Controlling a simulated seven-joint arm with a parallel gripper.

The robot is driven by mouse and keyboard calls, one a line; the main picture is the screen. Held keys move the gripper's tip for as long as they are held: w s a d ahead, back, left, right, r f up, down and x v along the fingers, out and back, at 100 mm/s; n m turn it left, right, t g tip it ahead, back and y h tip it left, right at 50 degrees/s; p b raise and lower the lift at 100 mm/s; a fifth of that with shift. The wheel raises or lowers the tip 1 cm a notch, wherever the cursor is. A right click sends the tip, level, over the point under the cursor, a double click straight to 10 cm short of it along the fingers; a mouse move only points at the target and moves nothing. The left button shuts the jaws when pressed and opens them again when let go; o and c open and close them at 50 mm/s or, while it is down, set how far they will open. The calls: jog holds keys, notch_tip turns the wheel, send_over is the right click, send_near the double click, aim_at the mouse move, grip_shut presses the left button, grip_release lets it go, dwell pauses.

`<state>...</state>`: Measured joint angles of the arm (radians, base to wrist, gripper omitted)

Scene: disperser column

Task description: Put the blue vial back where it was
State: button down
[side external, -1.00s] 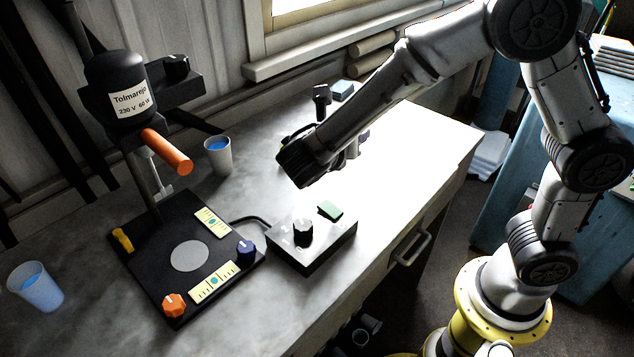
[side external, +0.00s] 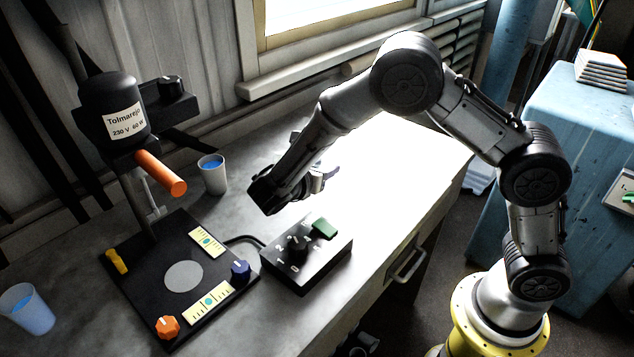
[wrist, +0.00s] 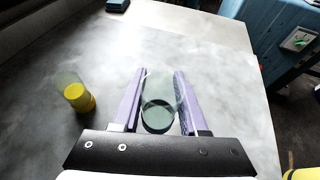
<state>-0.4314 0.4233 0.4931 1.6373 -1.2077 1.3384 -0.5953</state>
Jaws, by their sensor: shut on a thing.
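In the wrist view my gripper (wrist: 160,80) has its two purple fingers shut on a clear glass vial (wrist: 160,103). The vial's contents look dark grey-green there; a clear blue does not show. The vial cannot be made out in the side view. A second vial (wrist: 79,96), with yellow contents, stands on the table left of my fingers in the wrist view.
The disperser (side external: 122,110) with its orange handle (side external: 160,173) stands over a black base plate (side external: 140,290). A black control box (side external: 308,262) sits beside it. Cups stand behind (side external: 213,177) and at left (side external: 28,310). A small dark box (wrist: 117,5) lies far off. Table (wrist: 220,60) is bare right of my fingers.

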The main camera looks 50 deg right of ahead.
jog(key=shift+w+f, duration=1)
jog(key=shift+f, duration=1.65)
jog(key=shift+f, duration=0.1)
jog(key=shift+c, duration=2.2)
grip_release()
jog(key=shift+r, duration=0.2)
jog(key=v, duration=1.2)
jog(key=shift+s+f, duration=0.1)
